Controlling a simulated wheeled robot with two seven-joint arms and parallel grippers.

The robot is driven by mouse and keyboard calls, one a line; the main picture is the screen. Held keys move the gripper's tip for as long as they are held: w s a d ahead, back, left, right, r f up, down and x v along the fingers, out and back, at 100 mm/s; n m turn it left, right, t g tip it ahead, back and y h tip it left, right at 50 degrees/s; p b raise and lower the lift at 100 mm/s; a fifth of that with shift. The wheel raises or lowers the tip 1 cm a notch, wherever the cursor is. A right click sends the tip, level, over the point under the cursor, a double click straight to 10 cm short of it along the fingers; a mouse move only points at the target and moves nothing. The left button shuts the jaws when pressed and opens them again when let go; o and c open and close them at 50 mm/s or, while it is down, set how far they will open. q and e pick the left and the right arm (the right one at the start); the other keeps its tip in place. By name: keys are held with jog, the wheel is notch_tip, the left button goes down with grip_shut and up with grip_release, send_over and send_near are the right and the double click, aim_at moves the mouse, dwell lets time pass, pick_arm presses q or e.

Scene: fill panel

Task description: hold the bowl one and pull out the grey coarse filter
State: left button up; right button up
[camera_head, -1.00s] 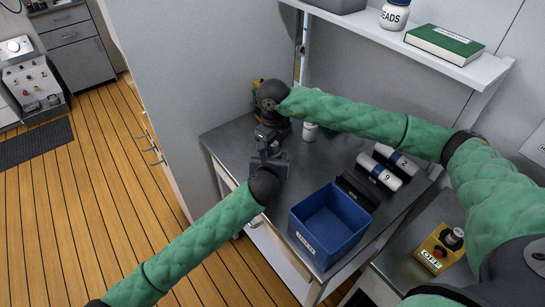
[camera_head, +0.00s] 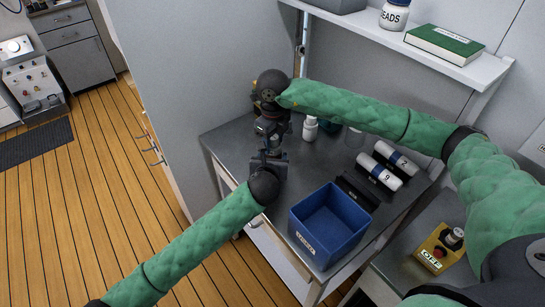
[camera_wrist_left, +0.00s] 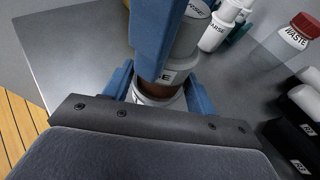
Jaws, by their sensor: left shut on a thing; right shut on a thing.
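My left gripper (camera_head: 268,158) is low over the near left part of the bench. In the left wrist view, its blue fingers (camera_wrist_left: 160,95) are shut around a pale-rimmed bowl (camera_wrist_left: 158,101). A grey cylinder with a partly visible "…SE" label, apparently the coarse filter (camera_wrist_left: 187,42), stands above the bowl, with a reddish-brown part below it at the rim. I cannot tell how far it sits inside. My right gripper (camera_head: 271,130) is just above the left one, shut on the filter. Its blue finger covers part of the filter in the wrist view.
A blue bin (camera_head: 330,225) sits front right, beside black holders with white cylinders (camera_head: 378,172). A shelf (camera_head: 440,55) hangs above. The bench's left edge is close.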

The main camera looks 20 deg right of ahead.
jog(key=shift+r, duration=2.6)
pick_arm(q)
jog(key=o, duration=1.1)
jog(key=v, duration=1.2)
jog(key=shift+a, duration=0.2)
pick_arm(e)
jog(key=shift+a, duration=0.15)
